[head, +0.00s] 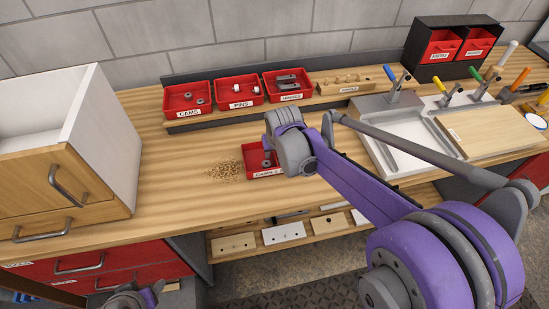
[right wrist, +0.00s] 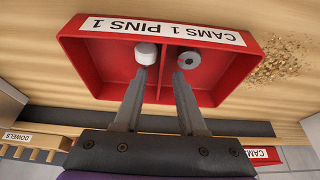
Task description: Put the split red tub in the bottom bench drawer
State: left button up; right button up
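The split red tub (head: 253,172) sits on the bench top, mostly hidden in the head view by my right wrist. In the right wrist view the tub (right wrist: 95,55) has a label reading CAMS 1 PINS 1, a white pin in one compartment and a grey cam in the other. My right gripper (right wrist: 160,74) is open, its fingers at either side of the divider (right wrist: 165,65); contact cannot be told. Red bench drawers (head: 80,265) with bar handles show at lower left; the bottom drawer is cut off or hidden. Part of my left arm shows at the bottom edge, without its fingers.
A white cabinet with wooden drawers (head: 95,180) stands on the bench at left. Red bins (head: 188,112) and a dowel block (head: 345,80) line the back. Wood shavings (head: 224,171) lie left of the tub. A metal tray (head: 400,135) and tools are at right.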

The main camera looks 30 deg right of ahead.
jog(key=shift+f, duration=0.2)
dwell(0.6)
grip_shut()
dwell(1.4)
